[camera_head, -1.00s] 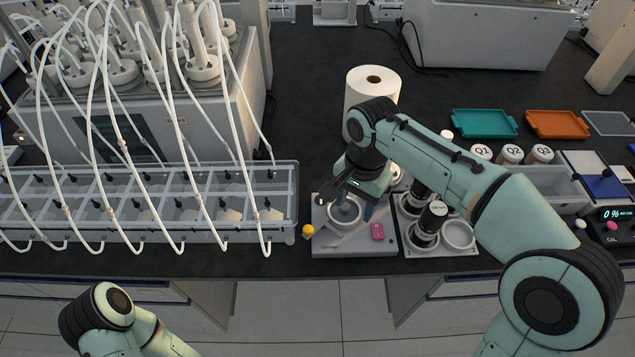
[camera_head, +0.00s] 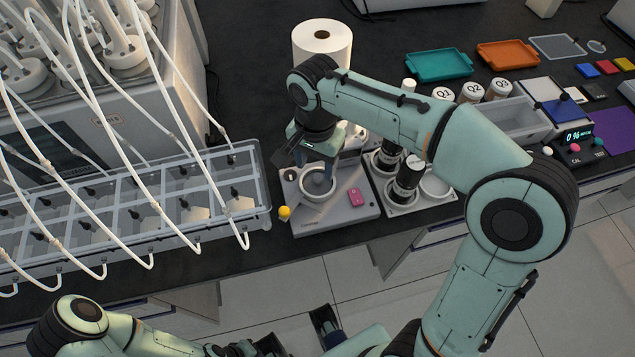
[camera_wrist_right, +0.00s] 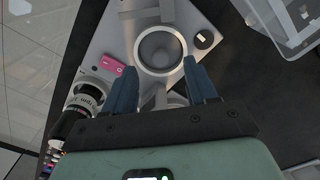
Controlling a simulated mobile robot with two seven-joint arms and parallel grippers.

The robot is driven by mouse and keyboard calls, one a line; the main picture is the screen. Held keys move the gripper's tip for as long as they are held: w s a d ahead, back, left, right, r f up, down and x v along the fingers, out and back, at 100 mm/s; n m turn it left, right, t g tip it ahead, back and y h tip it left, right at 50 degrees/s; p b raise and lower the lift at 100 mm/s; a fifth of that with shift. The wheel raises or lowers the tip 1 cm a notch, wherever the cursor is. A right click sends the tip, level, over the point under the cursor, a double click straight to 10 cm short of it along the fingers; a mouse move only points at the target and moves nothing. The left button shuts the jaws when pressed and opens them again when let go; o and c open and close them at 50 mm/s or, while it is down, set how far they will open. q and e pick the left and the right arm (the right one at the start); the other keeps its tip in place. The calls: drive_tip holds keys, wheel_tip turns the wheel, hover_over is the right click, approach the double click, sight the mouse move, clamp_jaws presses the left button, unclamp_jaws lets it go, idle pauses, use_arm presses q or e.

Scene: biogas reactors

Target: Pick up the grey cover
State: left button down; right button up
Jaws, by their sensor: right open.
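A grey device (camera_head: 337,216) on the dark bench holds a round light-ringed cup (camera_head: 318,196) with a grey rounded piece inside. I cannot tell for sure which part is the grey cover. My right gripper (camera_head: 314,172) is open, pointing down over the cup. In the right wrist view, the blue fingers (camera_wrist_right: 160,75) are spread, and the ring of the cup (camera_wrist_right: 162,48) shows just beyond and between their tips. Nothing is clearly held. My left arm is at the bottom left; its gripper is not clear.
A clear compartment tank (camera_head: 262,190) with hoses stands left. A paper roll (camera_head: 322,45) is behind; a holder with dark bottles (camera_head: 436,200) is right. Teal (camera_head: 439,65) and orange (camera_head: 515,55) trays lie behind.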

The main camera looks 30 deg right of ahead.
sight(318, 177)
drive_tip(key=f, duration=0.5)
drive_tip(key=shift+w+d+b, duration=0.2)
drive_tip(key=shift+d+b, duration=0.15)
clamp_jaws()
